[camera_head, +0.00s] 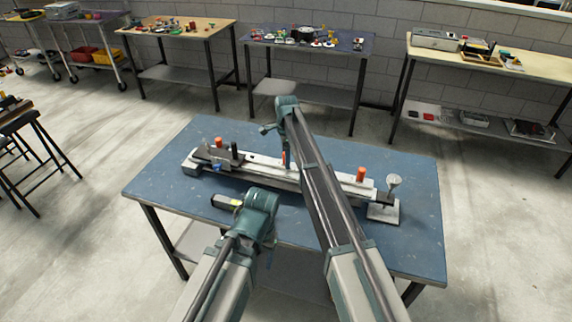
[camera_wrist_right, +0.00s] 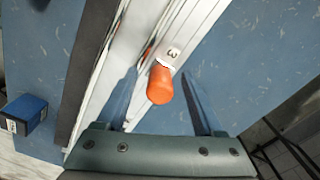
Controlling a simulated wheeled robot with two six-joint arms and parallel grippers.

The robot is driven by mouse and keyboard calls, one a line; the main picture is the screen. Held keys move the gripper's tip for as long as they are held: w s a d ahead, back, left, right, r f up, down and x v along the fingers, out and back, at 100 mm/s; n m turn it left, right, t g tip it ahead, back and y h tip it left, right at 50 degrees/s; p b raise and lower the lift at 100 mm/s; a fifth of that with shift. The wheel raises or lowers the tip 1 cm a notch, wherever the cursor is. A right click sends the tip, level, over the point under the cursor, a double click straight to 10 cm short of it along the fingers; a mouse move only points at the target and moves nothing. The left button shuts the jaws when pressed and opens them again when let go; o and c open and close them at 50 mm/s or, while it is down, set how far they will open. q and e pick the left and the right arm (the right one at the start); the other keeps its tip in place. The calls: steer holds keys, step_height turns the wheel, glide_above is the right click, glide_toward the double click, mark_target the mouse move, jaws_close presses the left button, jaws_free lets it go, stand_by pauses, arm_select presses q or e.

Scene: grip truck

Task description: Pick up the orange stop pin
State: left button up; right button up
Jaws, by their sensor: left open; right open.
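Orange pins stand along a long pale metal rail (camera_head: 335,183) on the blue table: one at the left (camera_head: 219,142), one near the middle (camera_head: 284,158) and one at the right (camera_head: 361,174). In the right wrist view an orange pin (camera_wrist_right: 161,84) stands at the rail (camera_wrist_right: 190,25) beside a label reading "3". My right gripper (camera_wrist_right: 168,98) is open, its fingers on either side of this pin with gaps. I cannot tell which head-view pin this is. In the head view my right gripper (camera_head: 268,129) is above the table's far side. My left gripper (camera_head: 262,205) is open, low before the rail.
A blue block (camera_wrist_right: 22,115) shows at the wrist view's left. The blue table's right side is clear.

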steer(key=shift+r, duration=0.1)
jaws_close()
steer(key=shift+r, duration=0.15)
stand_by(0.5)
step_height(320, 180, up, 3)
steer(key=p, duration=0.3)
steer(key=shift+r+p, duration=0.3)
steer(key=shift+p, duration=0.2)
steer(key=s+r+p, duration=0.1)
steer(key=s, duration=1.5)
step_height(320, 180, up, 8)
steer(key=p, duration=0.7)
steer(key=shift+a+f, duration=0.2)
steer(key=shift+a, duration=0.05)
